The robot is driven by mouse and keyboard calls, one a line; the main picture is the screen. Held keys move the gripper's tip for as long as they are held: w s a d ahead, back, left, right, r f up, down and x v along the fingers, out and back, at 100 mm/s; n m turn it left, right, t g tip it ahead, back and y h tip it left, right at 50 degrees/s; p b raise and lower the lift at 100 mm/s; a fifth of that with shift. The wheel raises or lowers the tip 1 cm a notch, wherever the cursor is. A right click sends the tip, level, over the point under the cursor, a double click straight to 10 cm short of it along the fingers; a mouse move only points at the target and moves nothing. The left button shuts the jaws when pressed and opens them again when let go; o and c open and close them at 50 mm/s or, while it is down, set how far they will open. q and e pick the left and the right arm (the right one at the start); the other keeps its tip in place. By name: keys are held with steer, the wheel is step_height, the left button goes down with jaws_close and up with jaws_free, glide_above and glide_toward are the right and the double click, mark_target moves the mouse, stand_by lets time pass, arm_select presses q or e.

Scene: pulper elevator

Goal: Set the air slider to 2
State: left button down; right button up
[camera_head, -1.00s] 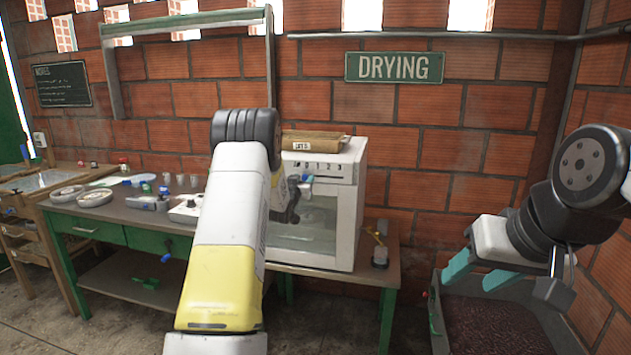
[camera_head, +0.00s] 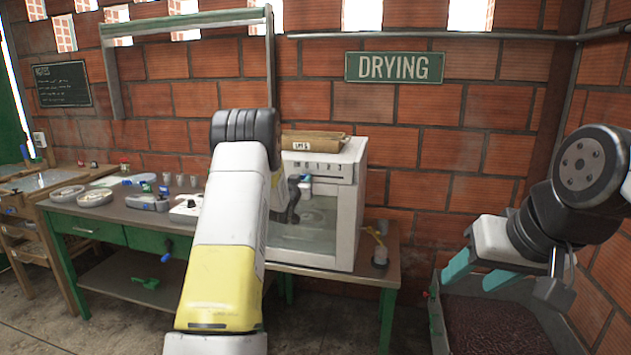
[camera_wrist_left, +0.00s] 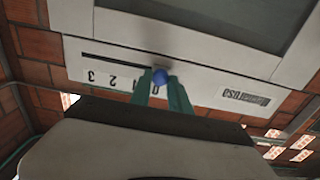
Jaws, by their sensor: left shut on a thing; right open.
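The white dryer (camera_head: 348,205) stands on the bench with its front panel toward me. In the left wrist view the panel (camera_wrist_left: 205,88) appears upside down, with a dark slot (camera_wrist_left: 115,62) and the numbers 0 to 3. The blue round slider knob (camera_wrist_left: 160,75) sits at the 0 end of the slot. My left gripper (camera_wrist_left: 160,84) is shut on the knob, with one teal finger on each side. In the head view my left gripper (camera_head: 304,181) is at the panel, partly hidden by my arm. My right gripper (camera_head: 474,272) is open and empty at the right.
A brown package (camera_head: 312,140) lies on the dryer. A small item (camera_head: 379,245) stands right of it on the bench. Bowls (camera_head: 95,197) and small devices (camera_head: 150,202) occupy the bench's left part. A dark-filled bin (camera_head: 490,325) is below my right gripper.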

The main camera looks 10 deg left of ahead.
stand_by(0.6)
arm_select(q)
steer(key=d, duration=0.8)
steer(key=shift+s, duration=0.15)
steer(key=c, duration=1.2)
jaws_free()
steer(key=shift+c, duration=0.2)
steer(key=s, duration=0.7)
steer(key=shift+s, duration=0.4)
